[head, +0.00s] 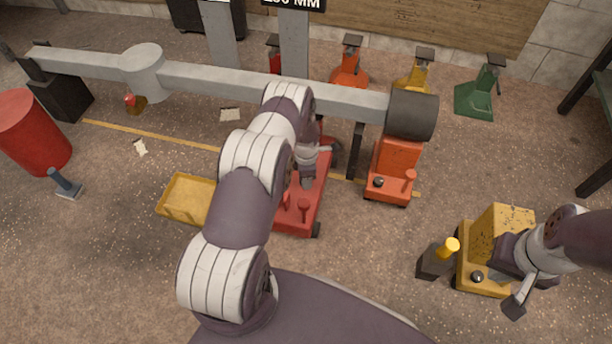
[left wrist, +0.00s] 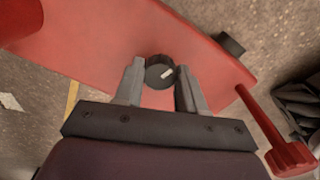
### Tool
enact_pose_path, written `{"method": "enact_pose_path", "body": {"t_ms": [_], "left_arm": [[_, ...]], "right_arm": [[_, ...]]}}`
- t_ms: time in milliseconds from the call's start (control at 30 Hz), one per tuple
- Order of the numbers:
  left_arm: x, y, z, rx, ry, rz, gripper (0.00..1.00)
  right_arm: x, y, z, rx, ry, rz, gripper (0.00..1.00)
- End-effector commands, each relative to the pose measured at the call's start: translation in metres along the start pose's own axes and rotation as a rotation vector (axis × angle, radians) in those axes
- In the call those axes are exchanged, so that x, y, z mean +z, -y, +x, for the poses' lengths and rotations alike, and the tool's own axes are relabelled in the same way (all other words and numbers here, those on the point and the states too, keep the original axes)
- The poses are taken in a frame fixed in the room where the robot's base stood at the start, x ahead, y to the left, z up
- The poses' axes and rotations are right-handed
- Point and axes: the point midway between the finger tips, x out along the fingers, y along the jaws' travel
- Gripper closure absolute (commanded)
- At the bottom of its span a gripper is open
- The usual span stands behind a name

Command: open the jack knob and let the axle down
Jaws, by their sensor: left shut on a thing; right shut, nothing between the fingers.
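The grey axle (head: 260,83) runs across the back, with a round hub (head: 143,70) and a dark drum (head: 411,115) at its right end. A long red jack (head: 298,215) with a red lever (left wrist: 285,145) stands in the middle, partly hidden by my left arm. My left gripper (left wrist: 160,85) is shut on its black knob (left wrist: 159,71), which has a white mark. The knob is hidden in the head view. My right gripper (head: 515,304) is shut and empty beside a yellow machine (head: 500,226) at the right.
A red-orange unit (head: 396,158) with its own knob stands under the drum. A black block (head: 62,95) is below the axle's left end. A yellow tray (head: 187,199), a red barrel (head: 34,132) and several coloured stands (head: 474,97) are around. The floor at centre right is clear.

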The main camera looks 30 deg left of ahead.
Motion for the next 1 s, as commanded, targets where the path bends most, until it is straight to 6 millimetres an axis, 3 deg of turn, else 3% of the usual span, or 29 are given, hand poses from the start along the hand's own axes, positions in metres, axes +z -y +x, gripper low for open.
{"method": "enact_pose_path", "body": {"t_ms": [700, 733, 800, 1000], "left_arm": [[-0.0002, 0.0, 0.0002, 0.0, 0.0, -0.069, 0.91], [-0.0002, 0.0, 0.0002, 0.0, 0.0, -0.069, 0.54], [-0.0002, 0.0, 0.0002, 0.0, 0.0, -0.069, 0.35], [-0.0001, -0.0001, 0.0001, 0.0, 0.0, -0.068, 0.35]], "right_arm": [[0.0, 0.0, -0.0002, 0.0, 0.0, 0.0, 1.0], [0.0, 0.0, -0.0002, 0.0, 0.0, 0.0, 1.0], [0.0, 0.0, -0.0002, 0.0, 0.0, 0.0, 1.0], [0.0, 0.0, -0.0002, 0.0, 0.0, 0.0, 1.0]]}}
